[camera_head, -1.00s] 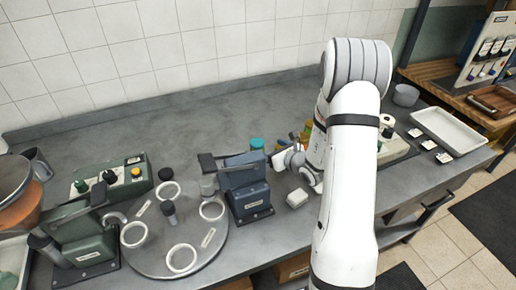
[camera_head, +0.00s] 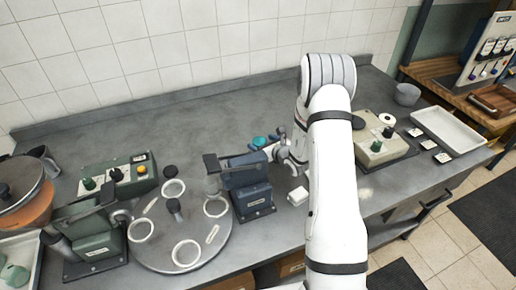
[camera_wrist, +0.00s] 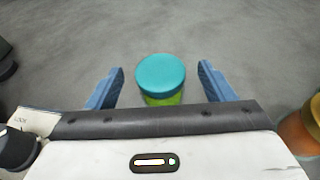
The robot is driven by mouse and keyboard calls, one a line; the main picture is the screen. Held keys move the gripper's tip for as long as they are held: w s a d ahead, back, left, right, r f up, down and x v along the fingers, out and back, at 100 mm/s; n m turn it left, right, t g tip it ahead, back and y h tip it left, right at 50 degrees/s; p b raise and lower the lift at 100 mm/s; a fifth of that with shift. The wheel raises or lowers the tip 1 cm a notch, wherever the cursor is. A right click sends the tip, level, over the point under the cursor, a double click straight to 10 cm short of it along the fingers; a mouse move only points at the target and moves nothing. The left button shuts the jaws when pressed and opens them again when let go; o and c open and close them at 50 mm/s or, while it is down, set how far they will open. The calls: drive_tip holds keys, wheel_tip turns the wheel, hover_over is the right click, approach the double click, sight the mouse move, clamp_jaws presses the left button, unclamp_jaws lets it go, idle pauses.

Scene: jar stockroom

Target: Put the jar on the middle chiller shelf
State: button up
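A jar with a teal lid (camera_wrist: 161,74) and green contents stands upright on the grey counter in the wrist view. It lies between the two blue fingers of my gripper (camera_wrist: 162,68), with a visible gap on each side. My gripper is open. The lower part of the jar is hidden behind the gripper body. In the head view the teal lid (camera_head: 259,141) shows just left of my gripper (camera_head: 273,138), behind the blue-grey machine. No chiller shelf can be made out in these views.
An orange-brown rounded object (camera_wrist: 301,132) stands at the wrist view's right edge. The blue-grey machine (camera_head: 250,185) and a round turntable (camera_head: 150,255) are left of my arm. A beige control box (camera_head: 378,145) and white tray (camera_head: 447,131) are right. The counter behind is clear.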

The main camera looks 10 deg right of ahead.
drive_tip(key=c, duration=1.2)
drive_tip(key=shift+r, duration=0.1)
drive_tip(key=shift+c, duration=0.2)
